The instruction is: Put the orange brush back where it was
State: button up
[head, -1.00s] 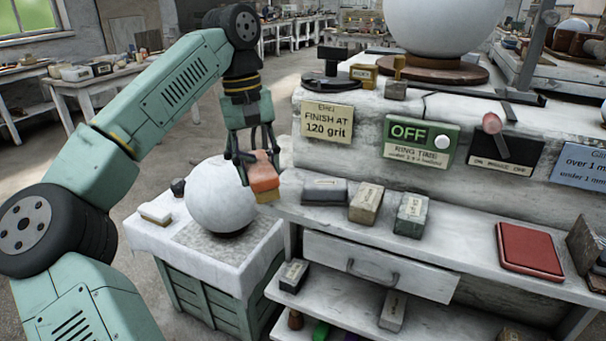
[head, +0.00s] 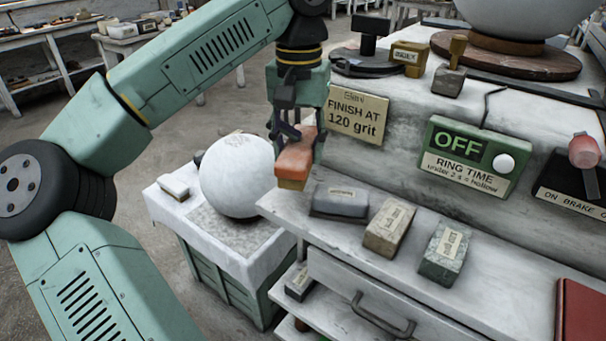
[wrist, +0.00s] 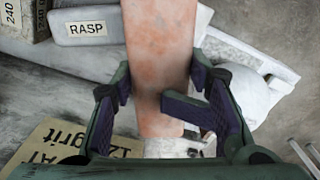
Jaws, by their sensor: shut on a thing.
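The orange brush (head: 295,163) is in my gripper (head: 292,138), above the left end of the white shelf (head: 290,212). In the wrist view the brush (wrist: 160,45) runs between the two fingers of my gripper (wrist: 160,85), its long side pointing away. A paler strip shows along the brush's lower edge in the head view. The brush appears to be held clear of the shelf. The grey block labelled RASP (wrist: 88,27) lies beside it on the shelf, and also shows in the head view (head: 339,203).
A tan block (head: 390,228) and a grey-green block (head: 445,250) lie right of the rasp. A white sphere (head: 238,177) sits on the cloth-covered crate (head: 165,207) left of the brush. The plaster block with the 120 grit sign (head: 357,116) rises behind the shelf.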

aim_at(300, 144)
jog(key=shift+f+p, duration=0.3)
jog(key=shift+f, duration=2.5)
jog(key=o, duration=1.5)
notch_tip(300, 144, up, 12)
jog(key=shift+s, duration=0.1)
